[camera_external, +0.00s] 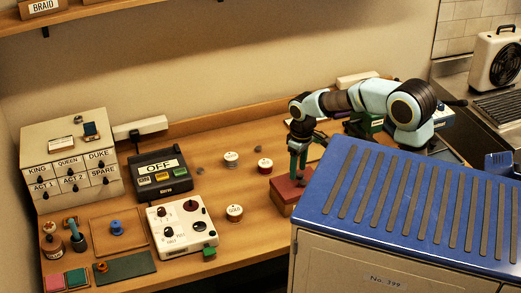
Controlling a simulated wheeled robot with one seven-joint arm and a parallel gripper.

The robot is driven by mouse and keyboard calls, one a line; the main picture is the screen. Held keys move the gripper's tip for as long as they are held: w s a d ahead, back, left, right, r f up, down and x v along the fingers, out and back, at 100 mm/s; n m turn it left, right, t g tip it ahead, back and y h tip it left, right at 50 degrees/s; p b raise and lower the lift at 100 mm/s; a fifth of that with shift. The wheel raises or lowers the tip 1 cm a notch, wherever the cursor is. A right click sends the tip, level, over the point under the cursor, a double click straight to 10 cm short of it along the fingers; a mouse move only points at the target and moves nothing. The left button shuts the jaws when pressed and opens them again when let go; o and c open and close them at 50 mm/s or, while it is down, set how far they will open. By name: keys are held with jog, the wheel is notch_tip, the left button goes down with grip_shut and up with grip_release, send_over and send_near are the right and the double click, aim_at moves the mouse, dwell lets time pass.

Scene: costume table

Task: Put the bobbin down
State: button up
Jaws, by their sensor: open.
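Several small round spool-like pieces stand on the wooden table. I cannot tell which of these, if any, is the bobbin. My gripper (298,170) points down, just above or at the red-topped box (285,192) near the table's front edge. It is open, and I see nothing held in it. The small gap between its fingers and the box is hard to judge from this view.
A white panel with knobs (166,244), a dark box marked OFF (160,175) and a labelled drawer cabinet (72,160) stand to the left. A blue-topped cabinet (320,212) blocks the front right. Bare table lies around the round pieces.

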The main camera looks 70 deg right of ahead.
jog(key=s+a+f+n+t, duration=0.1)
jog(key=s+a+f, duration=0.8)
jog(key=a+f, duration=0.2)
jog(key=shift+a, duration=0.45)
jog(key=shift+o, duration=0.4)
jog(key=shift+f, duration=0.1)
